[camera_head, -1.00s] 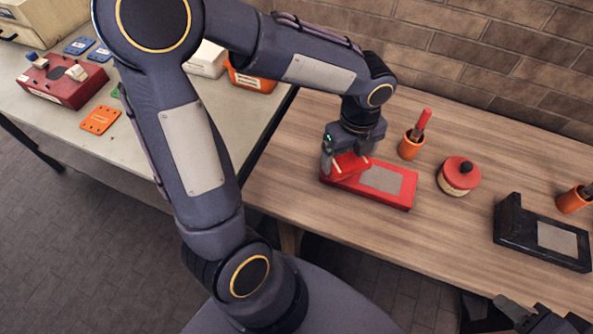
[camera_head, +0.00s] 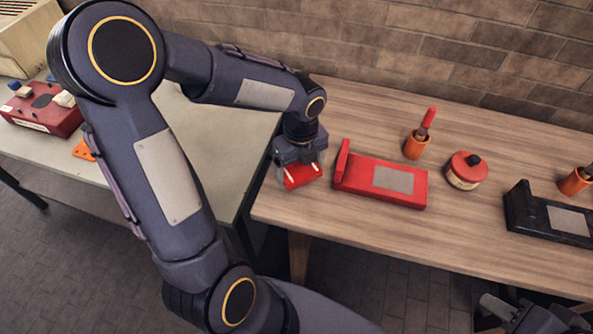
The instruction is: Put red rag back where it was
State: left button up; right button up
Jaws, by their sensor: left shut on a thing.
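The red rag (camera_head: 302,178) hangs in my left gripper (camera_head: 301,168), which is shut on it. The gripper holds the rag near the left end of the wooden table (camera_head: 330,225); its height above the table is hard to tell. A red stand (camera_head: 350,185) with a grey plate on top sits on the table just right of the rag, apart from it. My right gripper (camera_head: 505,312) shows only in part at the bottom right edge, and its jaws cannot be made out.
Right along the wooden table stand an orange cup with a red-handled tool (camera_head: 416,146), a red-lidded round pot (camera_head: 465,170), a black stand (camera_head: 548,215) and another orange cup (camera_head: 575,181). A grey table (camera_head: 200,135) lies to the left, with a red box (camera_head: 42,113).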

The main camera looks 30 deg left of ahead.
aim_at(297, 172)
pick_arm(q)
jog(key=shift+w+a+f, duration=0.3)
jog(key=shift+a+f, duration=0.05)
jog(key=shift+f, duration=0.2)
jog(key=shift+w+a+f, duration=0.3)
jog(key=shift+a+f, duration=0.05)
jog(key=shift+f, duration=0.2)
jog(key=shift+w+a+f, duration=0.1)
jog(key=shift+w+f, duration=0.05)
jog(key=shift+f, duration=0.8)
jog(key=shift+w+a+f, duration=0.1)
jog(key=shift+f, duration=0.85)
